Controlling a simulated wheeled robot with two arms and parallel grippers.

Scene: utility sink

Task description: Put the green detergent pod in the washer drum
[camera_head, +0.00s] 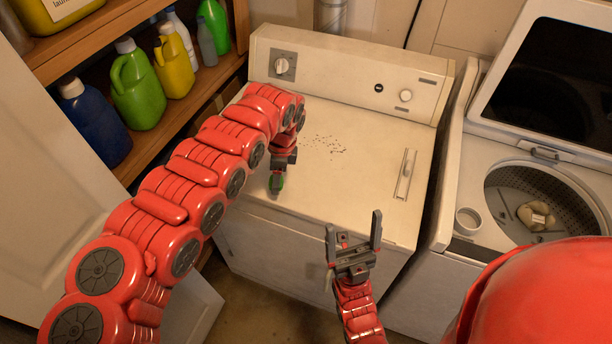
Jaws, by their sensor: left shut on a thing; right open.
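The green detergent pod (277,184) is at the tip of my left gripper (277,178), over the front left part of the white dryer top. The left gripper is shut on it, and the fingers hide part of it. I cannot tell whether the pod touches the surface below. The washer drum (515,187) is open at the right, with a pale cloth-like bundle (536,215) inside. My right gripper (353,232) is open and empty, its fingers pointing up in the picture, in front of the dryer's front edge.
The dryer top (350,195) has dark specks and a handle (405,174) at its right. The washer's lid (560,85) stands raised. A small round cup (468,220) sits at the washer's near left corner. Shelves (165,125) with several bottles stand at the left.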

